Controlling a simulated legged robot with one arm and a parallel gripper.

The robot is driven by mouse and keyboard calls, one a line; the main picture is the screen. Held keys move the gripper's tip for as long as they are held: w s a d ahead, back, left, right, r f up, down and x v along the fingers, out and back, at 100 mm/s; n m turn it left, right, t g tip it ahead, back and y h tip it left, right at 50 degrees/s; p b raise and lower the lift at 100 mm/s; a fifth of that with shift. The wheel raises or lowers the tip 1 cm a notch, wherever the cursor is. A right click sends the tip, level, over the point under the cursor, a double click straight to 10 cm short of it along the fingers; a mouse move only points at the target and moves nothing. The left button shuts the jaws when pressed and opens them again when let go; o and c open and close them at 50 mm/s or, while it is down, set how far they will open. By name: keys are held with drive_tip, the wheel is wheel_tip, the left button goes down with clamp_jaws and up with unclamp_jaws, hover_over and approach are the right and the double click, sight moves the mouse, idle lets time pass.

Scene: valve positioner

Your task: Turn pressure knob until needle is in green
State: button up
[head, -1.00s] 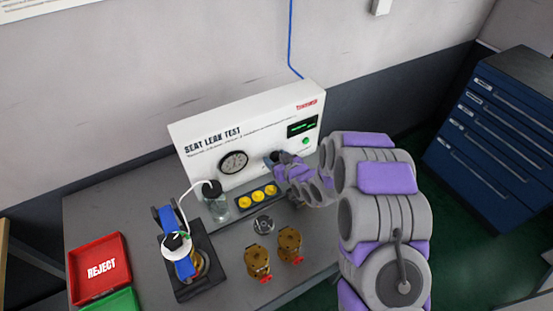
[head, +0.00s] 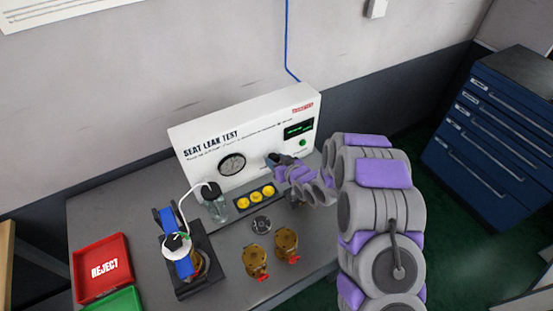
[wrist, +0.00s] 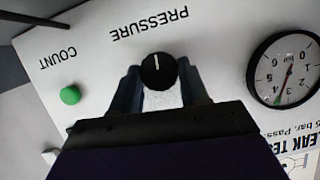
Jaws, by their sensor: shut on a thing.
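The black pressure knob (wrist: 158,71) is on the white panel under the word PRESSURE, which appears upside down in the wrist view. Its white mark points toward the top of that picture. My gripper (wrist: 161,84) is shut on the knob, one finger on each side. In the head view my gripper (head: 272,160) is against the panel right of the gauge. The round pressure gauge (wrist: 285,68) is right of the knob in the wrist view, and the gauge also shows in the head view (head: 232,164).
A green COUNT button (wrist: 70,95) is on the panel. In the head view, a bottle (head: 216,209), a tray of yellow caps (head: 236,213), brass parts (head: 286,243) and a red REJECT bin (head: 102,268) crowd the bench. Blue drawers (head: 490,150) stand right.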

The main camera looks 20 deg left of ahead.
drive_tip(key=o, duration=0.8)
drive_tip(key=shift+w+f, duration=0.15)
drive_tip(key=shift+w, duration=0.05)
drive_tip(key=shift+o, duration=1.2)
drive_tip(key=shift+s+a, duration=0.1)
drive_tip(key=shift+a, duration=0.05)
drive_tip(key=shift+s+d+r, duration=0.2)
drive_tip(key=shift+d+r, duration=0.1)
drive_tip(key=shift+d, duration=0.2)
drive_tip(key=p+v, duration=0.3)
drive_tip(key=v, duration=1.3)
drive_tip(key=shift+p, duration=0.3)
drive_tip(key=shift+s, duration=0.15)
